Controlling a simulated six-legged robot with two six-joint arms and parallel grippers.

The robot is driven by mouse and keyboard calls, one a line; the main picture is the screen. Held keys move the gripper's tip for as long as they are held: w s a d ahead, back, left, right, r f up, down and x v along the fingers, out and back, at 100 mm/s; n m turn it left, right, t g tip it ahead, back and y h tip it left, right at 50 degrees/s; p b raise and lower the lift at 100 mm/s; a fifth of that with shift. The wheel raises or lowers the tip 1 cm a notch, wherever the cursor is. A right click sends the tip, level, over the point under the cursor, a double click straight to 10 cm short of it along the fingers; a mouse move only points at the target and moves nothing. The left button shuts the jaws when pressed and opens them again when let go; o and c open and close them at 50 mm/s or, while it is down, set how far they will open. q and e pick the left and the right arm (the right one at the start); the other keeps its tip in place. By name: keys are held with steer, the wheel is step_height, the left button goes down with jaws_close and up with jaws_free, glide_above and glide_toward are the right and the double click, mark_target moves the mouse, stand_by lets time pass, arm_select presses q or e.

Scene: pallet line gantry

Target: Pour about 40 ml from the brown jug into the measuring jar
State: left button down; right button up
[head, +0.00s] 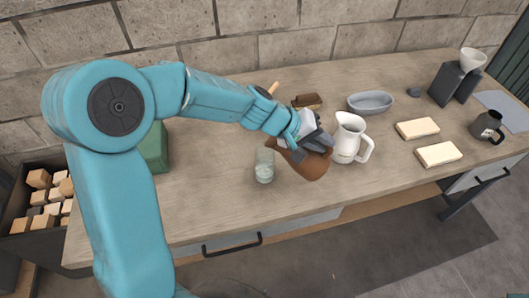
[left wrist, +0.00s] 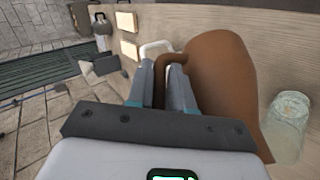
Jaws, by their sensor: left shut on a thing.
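The brown jug (head: 310,166) is held above the table, tilted with its spout end toward the glass measuring jar (head: 264,167). My left gripper (head: 312,143) is shut on the jug's handle; in the left wrist view the fingers (left wrist: 164,85) close around the handle beside the jug's body (left wrist: 222,80). The clear jar stands upright on the table just left of the jug, and also shows at the right of the left wrist view (left wrist: 287,118). Its lower part looks paler, but I cannot tell the liquid level. No stream is visible. My right gripper is not in view.
A white pitcher (head: 346,140) stands close to the right of the brown jug. A grey oval bowl (head: 370,103) and a brown brush-like item (head: 307,101) lie behind. Pale blocks (head: 437,154) and a dark mug (head: 486,126) are farther right. The table's left front is clear.

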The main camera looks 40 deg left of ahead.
arm_select(q)
steer(key=shift+r, duration=0.35)
steer(key=shift+a+r+h+b, duration=0.1)
steer(key=shift+a+h+b, duration=0.1)
steer(key=shift+h+b, duration=0.15)
steer(key=shift+s+a+r+t+h+b, duration=0.1)
steer(key=shift+a+r+t+h+b, duration=0.25)
steer(key=shift+r, duration=0.2)
steer(key=shift+r+n, duration=0.3)
stand_by(0.5)
steer(key=shift+d, duration=0.25)
stand_by(0.4)
steer(key=shift+a+r+t+h+b, duration=0.25)
steer(key=shift+r+t+h+b, duration=0.1)
steer(key=shift+r+h+b, duration=0.3)
stand_by(0.5)
stand_by(0.4)
